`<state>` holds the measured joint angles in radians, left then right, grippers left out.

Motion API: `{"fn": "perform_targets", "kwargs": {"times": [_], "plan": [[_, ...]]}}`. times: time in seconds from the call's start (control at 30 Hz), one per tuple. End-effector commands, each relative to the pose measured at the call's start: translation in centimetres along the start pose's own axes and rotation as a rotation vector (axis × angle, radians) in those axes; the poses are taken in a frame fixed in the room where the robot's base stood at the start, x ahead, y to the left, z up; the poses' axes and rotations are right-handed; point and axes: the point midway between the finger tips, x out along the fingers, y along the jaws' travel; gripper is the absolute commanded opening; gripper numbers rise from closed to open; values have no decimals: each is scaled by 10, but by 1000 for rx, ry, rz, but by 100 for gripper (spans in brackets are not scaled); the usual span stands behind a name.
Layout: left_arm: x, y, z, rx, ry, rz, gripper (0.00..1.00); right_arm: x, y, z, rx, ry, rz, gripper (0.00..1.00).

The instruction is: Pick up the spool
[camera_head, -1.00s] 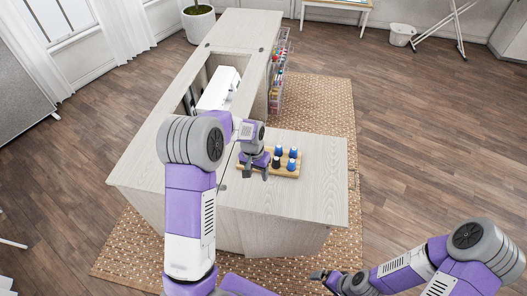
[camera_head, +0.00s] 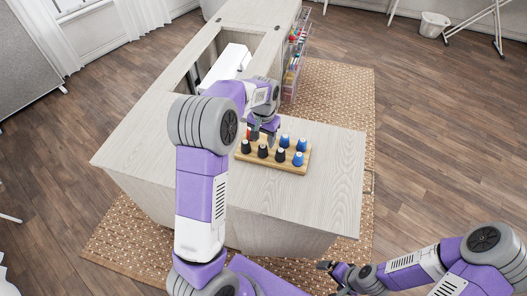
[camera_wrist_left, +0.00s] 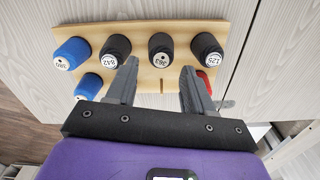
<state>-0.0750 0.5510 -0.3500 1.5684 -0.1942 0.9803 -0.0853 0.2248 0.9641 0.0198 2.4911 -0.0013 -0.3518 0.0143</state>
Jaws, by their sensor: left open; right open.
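Several spools stand upright on a wooden rack (camera_head: 287,168) on the cabinet top. The front row has black spools (camera_head: 262,151) and a blue spool (camera_head: 298,159); more blue spools (camera_head: 302,145) and a red spool (camera_head: 249,133) stand behind. My left gripper (camera_head: 263,138) is open and empty above the rack's back row. In the left wrist view its fingers (camera_wrist_left: 159,68) point at the rack, with black spool 363 (camera_wrist_left: 160,48) beyond the gap and a red spool (camera_wrist_left: 204,80) partly hidden by one finger. My right gripper (camera_head: 328,266) is open and empty, low at front right.
A white sewing machine (camera_head: 231,61) sits in the cabinet recess behind my left arm. A clear rack of coloured items (camera_head: 295,55) hangs on the cabinet's side. The cabinet top (camera_head: 320,195) in front of the spool rack is bare.

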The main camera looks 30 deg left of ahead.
Motion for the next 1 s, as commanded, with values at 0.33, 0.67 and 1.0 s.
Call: {"fn": "perform_targets", "kwargs": {"times": [0.33, 0.67, 1.0], "plan": [[48, -1, 9, 0, -2, -1, 52, 20, 8, -1, 0, 0, 0, 100], [48, -1, 9, 0, 0, 0, 38, 19, 7, -1, 0, 0, 0, 100], [48, -1, 9, 0, 0, 0, 10, 19, 7, -1, 0, 0, 0, 100]]}}
